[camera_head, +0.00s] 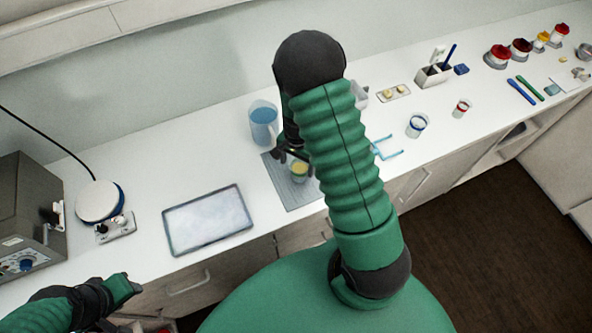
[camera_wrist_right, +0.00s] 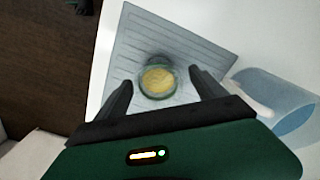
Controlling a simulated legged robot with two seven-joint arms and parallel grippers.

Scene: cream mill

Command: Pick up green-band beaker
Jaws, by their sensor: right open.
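The green-band beaker (camera_head: 299,172) holds something yellow and stands on a grey ribbed mat (camera_head: 285,190). In the right wrist view the beaker (camera_wrist_right: 158,81) is seen from above, with a greenish rim, on the mat (camera_wrist_right: 200,48). My right gripper (camera_head: 294,158) is open at the beaker. In the wrist view the right gripper's fingers (camera_wrist_right: 162,82) lie on either side of it, with gaps showing. I cannot tell how deep the beaker sits between them. My left gripper (camera_head: 126,287) is at the lower left, away from the beaker, its jaws unclear.
A jug of blue liquid (camera_head: 263,124) stands close behind the mat and also shows in the wrist view (camera_wrist_right: 285,100). A tray (camera_head: 208,220) lies left of the mat. A blue-band beaker (camera_head: 416,126) and red-band beaker (camera_head: 461,108) stand to the right.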

